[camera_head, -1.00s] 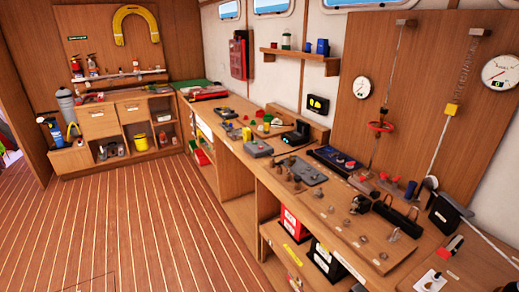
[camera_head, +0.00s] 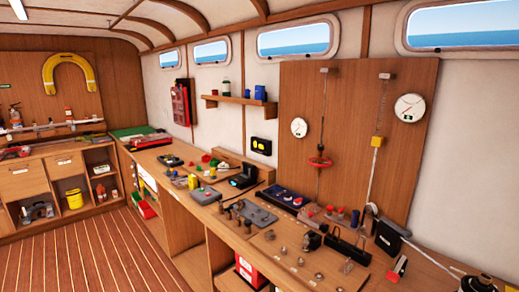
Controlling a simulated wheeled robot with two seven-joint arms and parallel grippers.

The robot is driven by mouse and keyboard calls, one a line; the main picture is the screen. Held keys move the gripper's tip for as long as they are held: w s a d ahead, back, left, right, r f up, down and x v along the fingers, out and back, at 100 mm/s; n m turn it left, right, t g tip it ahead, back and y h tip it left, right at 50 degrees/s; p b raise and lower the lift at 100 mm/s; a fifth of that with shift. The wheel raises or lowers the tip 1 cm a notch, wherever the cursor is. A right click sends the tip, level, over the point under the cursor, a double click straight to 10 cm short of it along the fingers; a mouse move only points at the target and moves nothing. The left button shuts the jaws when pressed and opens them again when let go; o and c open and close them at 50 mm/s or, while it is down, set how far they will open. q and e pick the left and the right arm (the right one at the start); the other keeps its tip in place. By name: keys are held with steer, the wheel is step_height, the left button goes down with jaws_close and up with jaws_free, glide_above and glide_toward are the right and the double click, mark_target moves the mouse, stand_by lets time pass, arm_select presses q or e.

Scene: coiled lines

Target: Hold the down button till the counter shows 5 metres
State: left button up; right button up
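Neither of my grippers is in view. The down button and the counter are too small to single out, and no reading of 5 metres can be made out. A dark device with a small lit blue-green screen (camera_head: 239,182) stands on the long bench. A grey box (camera_head: 205,195) with small parts on top lies to its left. A black wall box with two yellow patches (camera_head: 261,145) hangs above the bench. I cannot tell which of these, if any, carries the button or the counter.
The long wooden bench (camera_head: 285,262) runs along the right wall, crowded with small fittings. A back panel (camera_head: 350,110) holds two round dials (camera_head: 299,127) (camera_head: 409,108), a red handwheel (camera_head: 320,162) and a yellow block (camera_head: 377,141) on a line. The striped floor (camera_head: 95,255) is clear.

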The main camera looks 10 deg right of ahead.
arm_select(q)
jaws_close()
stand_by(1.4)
